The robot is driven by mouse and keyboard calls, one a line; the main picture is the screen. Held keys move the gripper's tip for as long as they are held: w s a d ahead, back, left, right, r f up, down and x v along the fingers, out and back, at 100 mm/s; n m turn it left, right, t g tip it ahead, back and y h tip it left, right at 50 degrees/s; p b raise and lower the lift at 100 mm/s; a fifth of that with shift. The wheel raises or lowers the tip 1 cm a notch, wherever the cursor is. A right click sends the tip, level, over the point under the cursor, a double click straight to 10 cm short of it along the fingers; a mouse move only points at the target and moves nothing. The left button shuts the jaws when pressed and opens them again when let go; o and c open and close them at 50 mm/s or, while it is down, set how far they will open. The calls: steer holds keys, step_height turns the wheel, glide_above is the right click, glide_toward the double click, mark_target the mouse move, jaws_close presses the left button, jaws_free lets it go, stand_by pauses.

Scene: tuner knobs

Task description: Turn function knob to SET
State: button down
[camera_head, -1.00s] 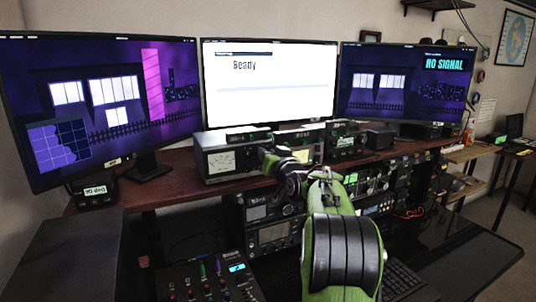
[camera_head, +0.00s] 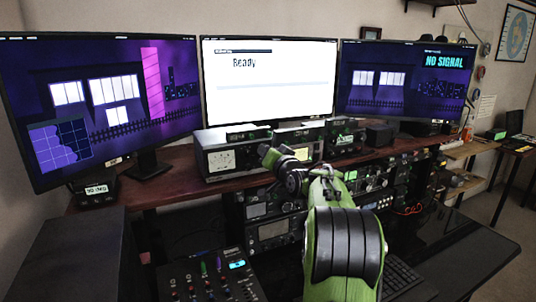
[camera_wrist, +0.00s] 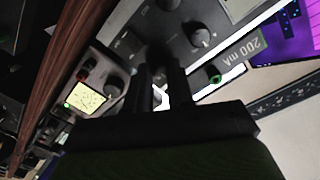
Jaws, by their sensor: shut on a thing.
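My gripper (camera_wrist: 160,78) shows dark in the wrist view, with two fingers pointing at the face of a grey device (camera_wrist: 130,42). The fingers are shut on a dark knob (camera_wrist: 157,52), mostly hidden between and behind the fingertips. I cannot read its markings or tell whether it points to SET.
A box with a meter (camera_head: 222,160) stands left of my gripper on the wooden shelf (camera_head: 170,181). Its neighbour has a lit yellow panel (camera_head: 302,153). Three monitors stand behind, the middle one (camera_head: 268,80) reading "Ready". Radio units (camera_head: 272,230) and a mixer (camera_head: 212,280) lie below.

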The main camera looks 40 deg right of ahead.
steer(key=c, duration=1)
jaws_free()
steer(key=b+v, duration=0.1)
steer(key=v, duration=1.4)
steer(key=shift+s+a, duration=0.2)
steer(key=shift+s, duration=0.1)
